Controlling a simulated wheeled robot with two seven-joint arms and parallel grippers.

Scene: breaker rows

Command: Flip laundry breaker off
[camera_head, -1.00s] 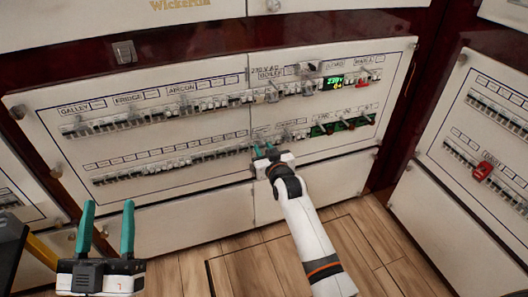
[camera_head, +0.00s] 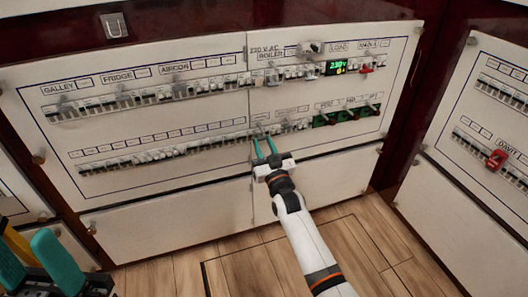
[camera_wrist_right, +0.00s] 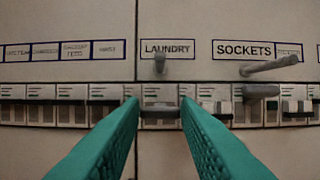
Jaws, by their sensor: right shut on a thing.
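The laundry breaker (camera_wrist_right: 160,112) sits in the lower row of the white panel (camera_head: 160,222), under the LAUNDRY label (camera_wrist_right: 167,47). Its grey lever is between the two teal fingertips of my right gripper (camera_wrist_right: 159,108) in the right wrist view. The gripper is shut on this lever, and the fingers partly hide the neighbouring breakers. In the head view my right gripper (camera_head: 264,150) reaches up to the lower row from below, too small there to read the lever's position. My left gripper (camera_head: 32,264) is at the lower left corner, open and empty, partly cut off.
A grey knob (camera_wrist_right: 160,63) sticks out just above the laundry breaker. A longer grey handle (camera_wrist_right: 269,66) is by the SOCKETS label, at right. A side panel with a red switch (camera_head: 496,159) stands at right. The wooden floor (camera_head: 240,272) in front is clear.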

